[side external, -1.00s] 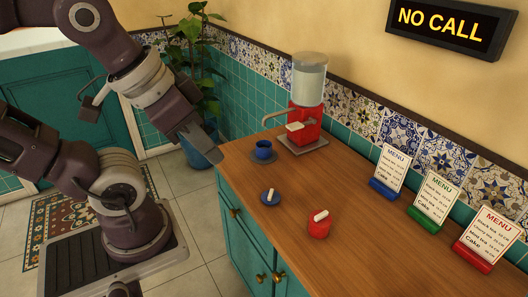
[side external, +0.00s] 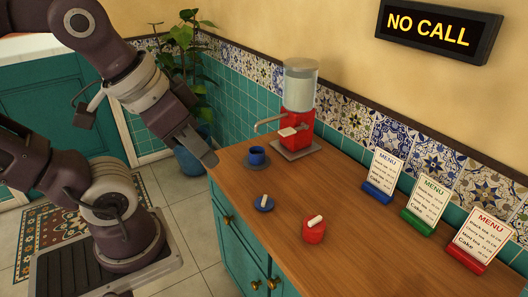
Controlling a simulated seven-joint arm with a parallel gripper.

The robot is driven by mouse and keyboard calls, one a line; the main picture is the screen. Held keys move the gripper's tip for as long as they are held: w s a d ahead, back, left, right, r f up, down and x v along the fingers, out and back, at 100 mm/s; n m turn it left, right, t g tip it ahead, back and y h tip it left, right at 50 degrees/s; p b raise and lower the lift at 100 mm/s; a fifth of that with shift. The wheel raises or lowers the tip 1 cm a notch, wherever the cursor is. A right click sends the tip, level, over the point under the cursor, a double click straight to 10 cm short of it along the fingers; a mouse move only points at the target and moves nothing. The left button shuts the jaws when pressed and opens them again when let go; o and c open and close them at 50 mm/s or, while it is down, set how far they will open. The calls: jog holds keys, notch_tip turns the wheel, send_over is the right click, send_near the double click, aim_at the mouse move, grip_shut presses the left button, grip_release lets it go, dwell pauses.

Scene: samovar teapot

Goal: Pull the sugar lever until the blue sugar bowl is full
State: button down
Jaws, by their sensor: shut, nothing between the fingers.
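A red dispenser (side external: 292,133) with a clear tank (side external: 300,84) stands at the back of the wooden counter. A white-topped lever (side external: 288,132) shows on its front, and a thin spout (side external: 268,123) reaches out to the left. A blue bowl (side external: 257,157) stands upright on a dark saucer near the spout's end; its fill level cannot be made out. A blue lid-like piece (side external: 262,204) with a white handle lies nearer on the counter. My gripper (side external: 208,157) is shut and empty by the counter's back left corner, left of the blue bowl and apart from it.
A red bowl (side external: 314,232) with a white handle stands at the counter's front. Menu stands in blue (side external: 379,190), green (side external: 419,222) and red (side external: 468,255) line the right. A potted plant (side external: 190,160) stands behind my arm.

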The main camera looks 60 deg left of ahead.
jog(key=w+a+r+n+y, duration=0.1)
jog(key=w+a+r, duration=0.1)
jog(key=w, duration=0.5)
jog(key=w+a+r+n, duration=0.1)
jog(key=w+a+n, duration=0.1)
jog(key=w, duration=0.5)
jog(key=n+t, duration=0.2)
jog(key=n, duration=0.6)
send_over(293, 129)
jog(key=shift+y, duration=0.4)
jog(key=f, duration=1.1)
jog(key=shift+w+d+f, duration=0.15)
jog(key=shift+w+f, duration=0.05)
jog(key=shift+t, duration=0.3)
jog(key=shift+f, duration=0.2)
jog(key=shift+s+f, duration=0.15)
jog(key=shift+f, duration=2)
jog(key=shift+s+f, duration=0.15)
jog(key=shift+f, duration=1.95)
jog(key=shift+f, duration=0.15)
